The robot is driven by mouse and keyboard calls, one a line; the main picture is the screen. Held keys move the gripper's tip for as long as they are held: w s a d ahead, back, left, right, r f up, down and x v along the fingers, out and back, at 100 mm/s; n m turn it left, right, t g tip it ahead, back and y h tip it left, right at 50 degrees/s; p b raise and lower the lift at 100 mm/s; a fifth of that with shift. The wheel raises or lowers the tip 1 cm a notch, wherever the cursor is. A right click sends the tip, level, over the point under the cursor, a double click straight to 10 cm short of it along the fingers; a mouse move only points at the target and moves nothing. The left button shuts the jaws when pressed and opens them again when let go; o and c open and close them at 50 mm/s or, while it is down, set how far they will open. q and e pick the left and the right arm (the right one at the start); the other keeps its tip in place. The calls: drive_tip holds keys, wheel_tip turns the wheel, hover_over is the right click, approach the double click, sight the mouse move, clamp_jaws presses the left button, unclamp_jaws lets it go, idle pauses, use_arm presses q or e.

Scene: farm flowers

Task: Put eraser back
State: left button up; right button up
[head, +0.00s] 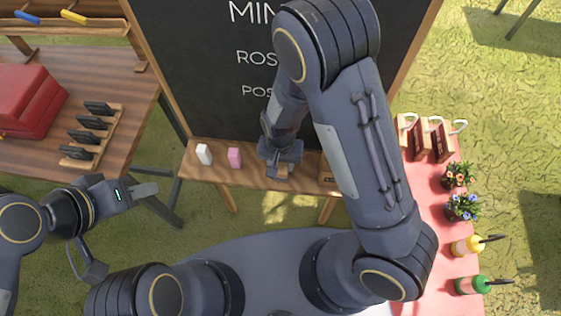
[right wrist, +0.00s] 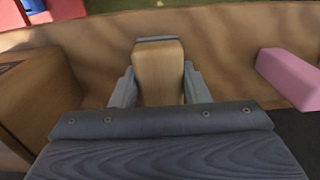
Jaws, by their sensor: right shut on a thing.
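The eraser, a wooden block with a grey strip at its far end, sits between the fingers of my right gripper in the right wrist view (right wrist: 158,75). My right gripper (head: 278,168) is shut on it, over the wooden ledge (head: 210,175) of the chalkboard. I cannot tell whether the eraser touches the ledge. My left gripper (head: 140,190) is off to the left, in front of the side table, with nothing visible in it. I cannot tell whether its fingers are apart.
A white block (head: 204,154) and a pink block (head: 235,157) stand on the ledge, left of my right gripper. A wooden box (head: 327,172) is on its right, partly behind my arm. The chalkboard (head: 205,70) rises behind. Flower pots (head: 462,207) and bottles (head: 466,245) stand on the red table.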

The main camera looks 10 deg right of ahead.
drive_tip(key=o, duration=0.9)
wheel_tip(320, 180, up, 12)
drive_tip(key=f, duration=0.1)
drive_tip(key=shift+s+d+r+n+t+y, duration=0.35)
drive_tip(key=shift+s+d+r+t+y, duration=0.45)
drive_tip(key=shift+s+d+r, duration=1.5)
drive_tip(key=shift+s+d+r+n+t+y, duration=0.4)
drive_tip(key=shift+s+d+r+t, duration=0.65)
drive_tip(key=shift+s+d+r, duration=1.3)
drive_tip(key=shift+s+d+r+n+t+y, duration=0.25)
drive_tip(key=shift+s+d+r+t+y, duration=0.6)
drive_tip(key=shift+s+d+r, duration=1.45)
drive_tip(key=shift+s+a+r, duration=0.15)
drive_tip(key=shift+a+r, duration=0.3)
drive_tip(key=shift+r, duration=0.2)
